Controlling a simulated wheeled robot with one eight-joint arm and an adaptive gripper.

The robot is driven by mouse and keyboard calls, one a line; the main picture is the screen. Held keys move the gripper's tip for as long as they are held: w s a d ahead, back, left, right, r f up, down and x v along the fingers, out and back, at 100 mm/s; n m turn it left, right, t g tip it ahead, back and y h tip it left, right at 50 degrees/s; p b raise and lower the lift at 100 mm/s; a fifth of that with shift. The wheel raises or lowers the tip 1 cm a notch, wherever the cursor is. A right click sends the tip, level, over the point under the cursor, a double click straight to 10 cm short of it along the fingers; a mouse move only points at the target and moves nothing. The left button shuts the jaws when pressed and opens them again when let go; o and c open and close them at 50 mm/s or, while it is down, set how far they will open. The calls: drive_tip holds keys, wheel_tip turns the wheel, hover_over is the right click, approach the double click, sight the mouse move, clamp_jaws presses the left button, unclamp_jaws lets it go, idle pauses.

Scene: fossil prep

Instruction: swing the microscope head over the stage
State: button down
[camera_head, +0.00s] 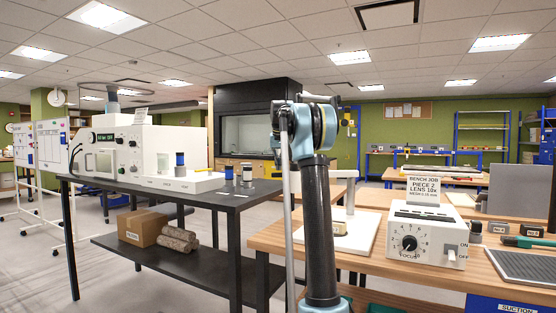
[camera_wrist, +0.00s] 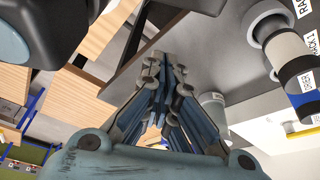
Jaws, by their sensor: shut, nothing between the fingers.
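The microscope stands on the wooden bench in the head view, partly hidden behind my arm. Its white base (camera_head: 368,238) and upright column (camera_head: 350,192) show, with a pale horizontal arm (camera_head: 342,173) at the top. A small brownish piece (camera_head: 339,228) sits on the base. The microscope head cannot be made out clearly. My gripper (camera_wrist: 166,62) shows in the wrist view, its blue-grey fingers together at the tips and empty. In the head view it is hidden behind or merged with my raised arm.
A white control box (camera_head: 428,236) with a focus dial and job card stands right of the microscope. A dark table (camera_head: 235,200) with a white machine (camera_head: 120,150) is at left. Capped cylinders (camera_wrist: 285,50) appear upper right in the wrist view. Floor shows between table and bench.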

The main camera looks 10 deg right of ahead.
drive_tip(key=shift+s+a+f, duration=0.1)
drive_tip(key=shift+s+f, duration=0.1)
drive_tip(key=shift+s, duration=0.4)
drive_tip(key=shift+s+a+f, duration=0.1)
drive_tip(key=shift+s+f, duration=0.15)
drive_tip(key=shift+s, duration=0.35)
drive_tip(key=shift+s+f, duration=0.2)
drive_tip(key=shift+s, duration=0.4)
